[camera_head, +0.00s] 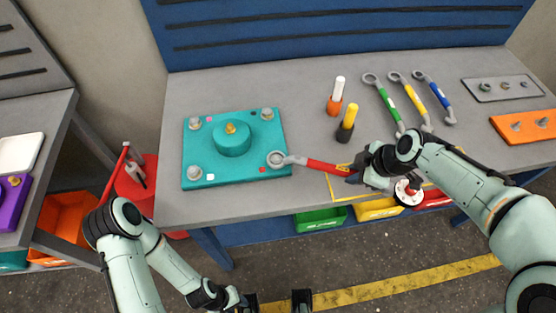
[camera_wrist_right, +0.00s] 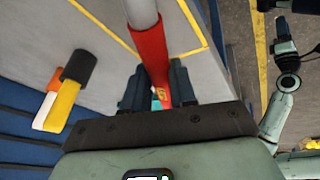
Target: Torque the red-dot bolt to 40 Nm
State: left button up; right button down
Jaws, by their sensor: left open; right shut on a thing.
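A teal plate (camera_head: 237,170) with a round raised hub (camera_head: 232,140) lies on the bench. Grey bolts stand at its other corners, such as the near-left bolt (camera_head: 194,173). A red dot (camera_head: 263,170) marks the near-right corner. The ring end of the red-handled wrench (camera_head: 318,166) is over that corner; the bolt there is covered and I cannot tell whether the ring is seated. My right gripper (camera_head: 362,172) is shut on the red handle, which also shows in the right wrist view (camera_wrist_right: 150,50). My left gripper (camera_head: 276,302) is open and empty, off the bench's front edge.
Green (camera_head: 387,108), yellow (camera_head: 413,100) and blue (camera_head: 437,95) wrenches lie at the back right. An orange-and-white bottle (camera_head: 336,97) and a yellow-and-black one (camera_head: 347,122) stand between. An orange tray (camera_head: 530,124) is far right. Bins sit below the bench.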

jog(key=shift+s+a+r+m+h+b, duration=0.15)
jog(key=shift+s+a+m+b, duration=0.25)
jog(key=shift+s, duration=0.2)
jog(key=shift+s+a+f+m+h+b, duration=0.15)
jog(key=shift+s+a+m+b, duration=0.2)
jog(key=shift+s, duration=0.25)
jog(key=shift+r, duration=0.1)
jog(key=shift+s+a+m+t+h+b, duration=0.2)
jog(key=shift+s+a+m+b, duration=0.1)
jog(key=shift+s+a+m, duration=0.25)
jog(key=shift+s+a+m+t+h+b, duration=0.1)
jog(key=shift+s+a+m+t+b, duration=0.15)
jog(key=shift+s, duration=0.4)
jog(key=shift+s+a+m+h+b, duration=0.3)
jog(key=shift+s+a+m+b, duration=0.5)
jog(key=shift+s+a, duration=0.2)
jog(key=shift+s, duration=0.1)
jog(key=shift+s+a+m+h+b, duration=0.3)
jog(key=shift+s+a+m+b, duration=0.5)
jog(key=shift+s+a+m, duration=0.2)
jog(key=shift+w, duration=0.1)
